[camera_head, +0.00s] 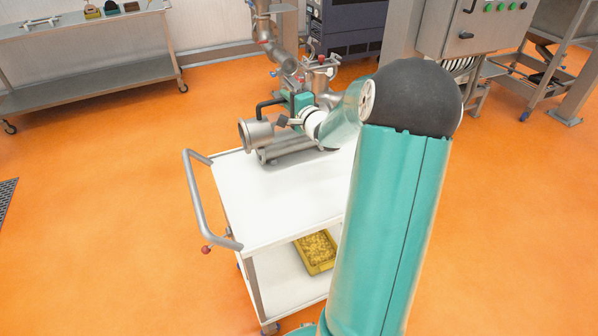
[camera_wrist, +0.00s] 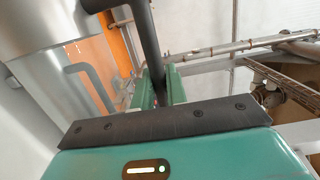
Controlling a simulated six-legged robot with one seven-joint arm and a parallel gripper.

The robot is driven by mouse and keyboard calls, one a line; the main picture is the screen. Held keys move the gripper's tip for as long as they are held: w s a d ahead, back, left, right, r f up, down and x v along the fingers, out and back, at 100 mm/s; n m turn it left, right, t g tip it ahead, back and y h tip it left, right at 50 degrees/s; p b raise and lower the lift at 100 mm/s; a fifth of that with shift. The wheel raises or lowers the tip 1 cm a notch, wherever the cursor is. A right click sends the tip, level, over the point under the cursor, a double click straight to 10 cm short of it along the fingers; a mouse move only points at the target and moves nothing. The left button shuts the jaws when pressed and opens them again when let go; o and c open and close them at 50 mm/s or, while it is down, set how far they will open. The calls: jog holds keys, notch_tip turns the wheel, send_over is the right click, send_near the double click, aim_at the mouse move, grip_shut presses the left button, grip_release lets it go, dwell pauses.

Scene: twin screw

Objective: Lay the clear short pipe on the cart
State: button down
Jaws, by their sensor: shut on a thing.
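The short pipe (camera_head: 258,134) is a steel tube with a flanged open end facing left, with a black bent handle (camera_head: 266,104). It is over the far left part of the white cart top (camera_head: 285,200). I cannot tell whether it touches anything below. My teal gripper (camera_head: 289,103) is shut on the black handle. In the wrist view the black bar (camera_wrist: 146,42) runs between the green fingers of my gripper (camera_wrist: 158,88). A large steel cylinder (camera_wrist: 45,22) fills the upper left there. My arm hides the cart's right side.
Grey metal tubes (camera_head: 288,150) lie at the cart's far edge, under and beside the pipe. Steel pipework (camera_head: 275,50) stands behind. The cart's push handle (camera_head: 205,205) is at left, and a yellow crate (camera_head: 318,252) is on its lower shelf. The cart top's near part is clear.

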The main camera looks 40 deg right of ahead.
jog(key=s+a+f, duration=0.2)
jog(key=s+f, duration=1)
jog(key=s, duration=0.2)
jog(key=shift+s+f, duration=0.15)
jog(key=shift+f, duration=0.1)
jog(key=c, duration=1.8)
grip_release()
jog(key=shift+f, duration=0.2)
jog(key=o, duration=0.4)
jog(key=shift+s+r, duration=0.1)
